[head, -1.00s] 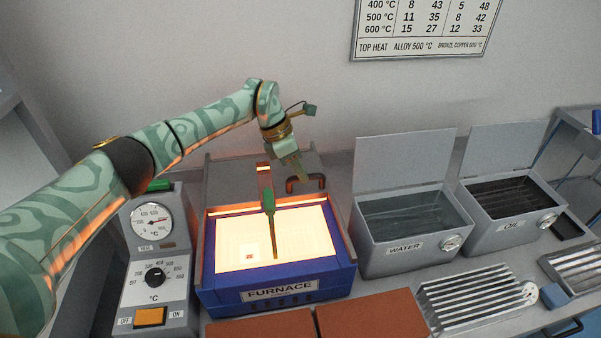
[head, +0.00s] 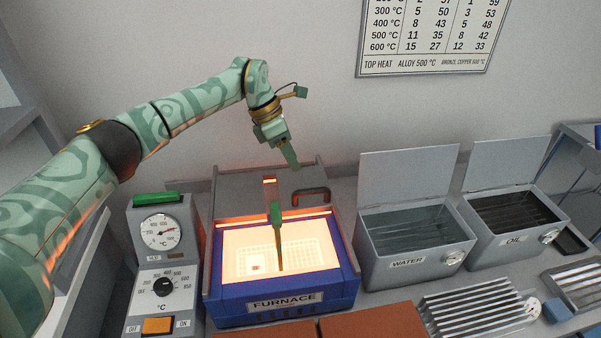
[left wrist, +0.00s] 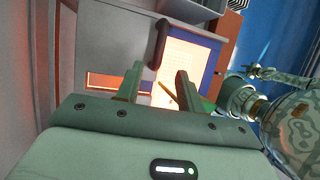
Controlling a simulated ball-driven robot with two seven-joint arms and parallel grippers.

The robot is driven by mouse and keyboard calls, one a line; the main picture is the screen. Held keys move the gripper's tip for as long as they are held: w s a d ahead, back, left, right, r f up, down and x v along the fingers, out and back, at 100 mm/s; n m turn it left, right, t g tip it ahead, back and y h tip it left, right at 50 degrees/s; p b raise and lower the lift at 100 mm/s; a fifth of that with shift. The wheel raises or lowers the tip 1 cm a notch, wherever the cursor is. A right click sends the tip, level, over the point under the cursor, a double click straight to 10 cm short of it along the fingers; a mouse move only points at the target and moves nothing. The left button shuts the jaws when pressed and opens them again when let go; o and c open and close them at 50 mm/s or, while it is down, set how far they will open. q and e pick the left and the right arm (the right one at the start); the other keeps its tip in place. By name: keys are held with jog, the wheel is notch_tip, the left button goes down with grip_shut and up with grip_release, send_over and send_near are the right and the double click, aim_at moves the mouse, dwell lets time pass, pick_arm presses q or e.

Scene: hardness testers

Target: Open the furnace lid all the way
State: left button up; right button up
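The blue furnace (head: 262,311) stands in the middle of the bench with its glowing chamber largely uncovered. Its grey lid (head: 235,195) lies back over the rear part, with a dark handle (head: 311,196) at its right side. The handle also shows in the left wrist view (left wrist: 158,42), just beyond the fingers. My left gripper (head: 291,158) is above and behind the handle, apart from it. Its two fingers (left wrist: 156,82) are spread with nothing between them. A thin rod with a green handle (head: 276,214) shows over the chamber.
A heat control box (head: 160,270) stands left of the furnace. Water (head: 415,260) and oil (head: 513,237) tanks with raised lids stand to the right. Reddish bricks (head: 370,327) lie in front, beside a ribbed rack (head: 475,310). The wall behind carries a chart (head: 430,40).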

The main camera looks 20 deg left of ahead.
pick_arm(q)
jog(key=p+v, duration=0.1)
jog(key=v, duration=0.6)
jog(key=shift+r, duration=0.25)
jog(key=shift+a, duration=0.1)
